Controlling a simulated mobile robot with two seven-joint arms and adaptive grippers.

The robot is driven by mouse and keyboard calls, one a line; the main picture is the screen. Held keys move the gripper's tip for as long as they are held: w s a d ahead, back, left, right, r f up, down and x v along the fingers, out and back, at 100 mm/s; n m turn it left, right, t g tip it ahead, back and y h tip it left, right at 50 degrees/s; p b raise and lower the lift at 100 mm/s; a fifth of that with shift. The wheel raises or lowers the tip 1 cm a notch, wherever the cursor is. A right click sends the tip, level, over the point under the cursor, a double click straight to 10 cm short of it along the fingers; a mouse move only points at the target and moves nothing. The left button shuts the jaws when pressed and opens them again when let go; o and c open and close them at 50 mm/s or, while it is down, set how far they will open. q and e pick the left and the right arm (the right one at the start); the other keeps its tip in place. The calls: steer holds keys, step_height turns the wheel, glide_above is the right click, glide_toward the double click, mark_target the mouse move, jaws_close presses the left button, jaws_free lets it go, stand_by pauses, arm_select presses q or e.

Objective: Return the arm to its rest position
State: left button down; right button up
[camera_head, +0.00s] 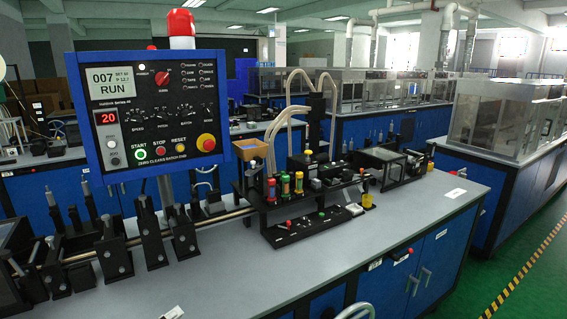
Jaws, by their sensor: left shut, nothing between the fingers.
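Neither of my grippers can be made out in the head view, and no arm of mine can be clearly seen. The tape payoff line stands on a long grey bench (228,278). A blue control panel (185,167) at the left shows "007 RUN" and a red "20", with a red beacon (181,28) above it. Black clamp-like fixtures (150,235) sit along a metal rail (215,219). A black base (312,226) with small coloured knobs stands at the bench's middle.
A pale curved piece (355,310), unclear what, shows at the bottom edge. Blue cabinet doors (440,243) with handles are below the bench. The bench's front strip is mostly clear. Green floor (541,288) with a striped line lies at the right.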

arm_select(q)
steer(key=s+a+f+m+g+y, duration=0.3)
steer(key=s+f+m+y, duration=0.1)
steer(key=s+f+m, duration=0.5)
steer(key=s+a+f+m+g+y, duration=0.1)
steer(key=s+a+m+g+y, duration=0.1)
steer(key=s+a+m+y, duration=0.3)
steer(key=s+a+g+y, duration=0.1)
steer(key=s+a, duration=0.2)
steer(key=s, duration=0.4)
steer(key=w+d+f+n+t+h, duration=0.1)
steer(key=d+f+h, duration=0.6)
steer(key=d+f, duration=0.7)
steer(key=shift+w+d+f+n+t, duration=0.3)
steer(key=shift+d+f+n+t, duration=0.1)
steer(key=shift+d+n+t, duration=0.65)
steer(key=shift+a, duration=0.1)
